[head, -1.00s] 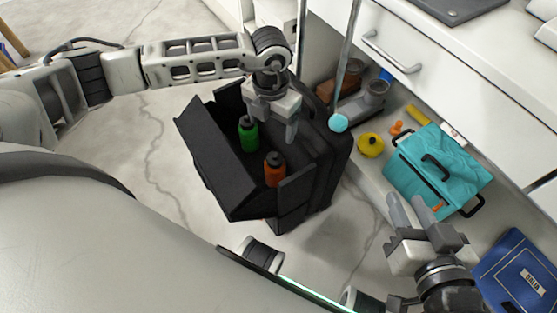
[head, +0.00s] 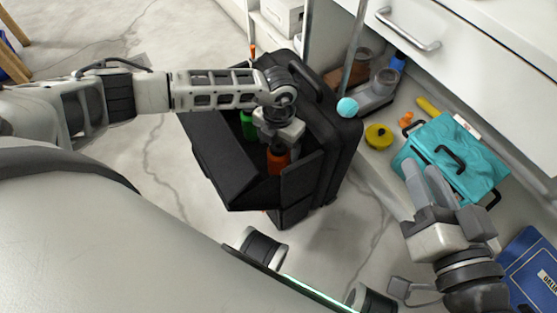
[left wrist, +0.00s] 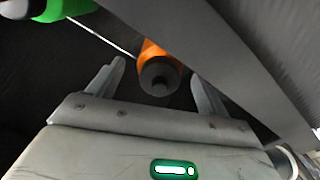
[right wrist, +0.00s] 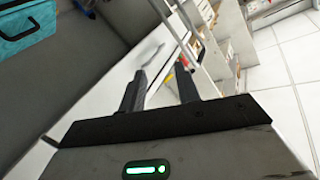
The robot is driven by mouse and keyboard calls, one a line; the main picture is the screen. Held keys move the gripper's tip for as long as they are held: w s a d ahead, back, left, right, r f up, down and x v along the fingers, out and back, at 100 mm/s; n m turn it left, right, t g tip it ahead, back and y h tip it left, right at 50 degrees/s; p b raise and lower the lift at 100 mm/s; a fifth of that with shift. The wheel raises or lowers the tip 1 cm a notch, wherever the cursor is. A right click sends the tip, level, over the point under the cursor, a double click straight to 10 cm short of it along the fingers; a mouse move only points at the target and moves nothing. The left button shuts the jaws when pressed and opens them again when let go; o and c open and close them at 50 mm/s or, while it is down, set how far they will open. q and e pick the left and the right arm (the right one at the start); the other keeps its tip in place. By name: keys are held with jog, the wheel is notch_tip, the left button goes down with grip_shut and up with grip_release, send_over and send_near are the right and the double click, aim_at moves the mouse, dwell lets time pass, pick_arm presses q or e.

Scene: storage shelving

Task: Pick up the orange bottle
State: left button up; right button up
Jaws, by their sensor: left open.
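The orange bottle (head: 277,160) with a dark cap stands in the open front compartment of a black case (head: 325,175) on the floor. My left gripper (head: 280,145) is right above it, pointing down, and partly hides its top. In the left wrist view the bottle (left wrist: 158,52) shows between the two open fingers of my left gripper (left wrist: 157,72), cap toward the camera. Whether a finger touches it cannot be told. My right gripper (head: 425,170) is open and empty at the right, away from the case; its spread fingers also show in the right wrist view (right wrist: 160,80).
The case's flap (head: 225,165) and walls closely surround both. A teal toolbox (head: 472,165), a yellow round object (head: 378,136) and a white drawer unit (head: 450,55) are at the right.

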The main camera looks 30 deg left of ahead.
pick_arm(q)
jog(key=shift+f, duration=0.4)
jog(key=shift+r, duration=0.1)
jog(key=c, duration=1.5)
jog(key=shift+c, duration=0.3)
jog(key=shift+r, duration=0.15)
